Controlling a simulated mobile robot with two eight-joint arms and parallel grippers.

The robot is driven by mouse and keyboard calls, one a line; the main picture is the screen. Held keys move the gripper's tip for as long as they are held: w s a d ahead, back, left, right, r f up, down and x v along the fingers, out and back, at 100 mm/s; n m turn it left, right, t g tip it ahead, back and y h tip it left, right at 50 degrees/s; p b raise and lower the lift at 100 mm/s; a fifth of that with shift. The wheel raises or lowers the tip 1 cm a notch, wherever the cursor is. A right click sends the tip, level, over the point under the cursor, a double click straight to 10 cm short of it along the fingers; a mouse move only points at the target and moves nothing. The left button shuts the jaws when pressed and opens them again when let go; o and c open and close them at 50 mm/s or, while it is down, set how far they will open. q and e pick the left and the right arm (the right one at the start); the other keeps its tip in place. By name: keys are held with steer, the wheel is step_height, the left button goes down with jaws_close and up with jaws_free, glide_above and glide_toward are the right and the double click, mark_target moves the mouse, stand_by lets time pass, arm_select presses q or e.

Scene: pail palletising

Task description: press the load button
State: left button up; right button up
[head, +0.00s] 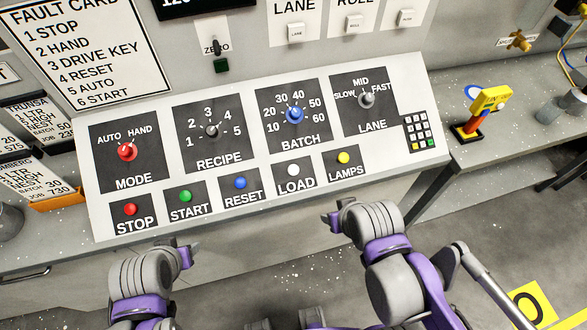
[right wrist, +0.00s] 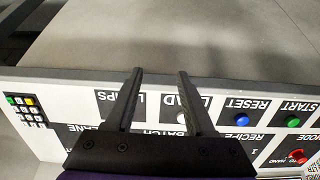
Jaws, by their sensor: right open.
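The load button (head: 293,170) is a round white button above the LOAD label on the sloped control panel (head: 432,75). It sits between the blue reset button (head: 240,183) and the yellow lamps button (head: 344,158). My right gripper (head: 328,216) is below and right of it in the head view, apart from it. In the right wrist view the panel is upside down. There my right gripper (right wrist: 160,72) is open and empty, and the white load button (right wrist: 180,117) shows between the fingers, close to the right-hand one. My left gripper (head: 190,250) is below the start button; its jaws are unclear.
The red stop button (head: 130,209) and green start button (head: 185,196) share the row. Mode, recipe, batch and lane knobs stand above, with a keypad (head: 418,131) at the right. A yellow-topped device (head: 487,101) stands on the bench to the right.

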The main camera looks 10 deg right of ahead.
jaws_close()
stand_by(1.4)
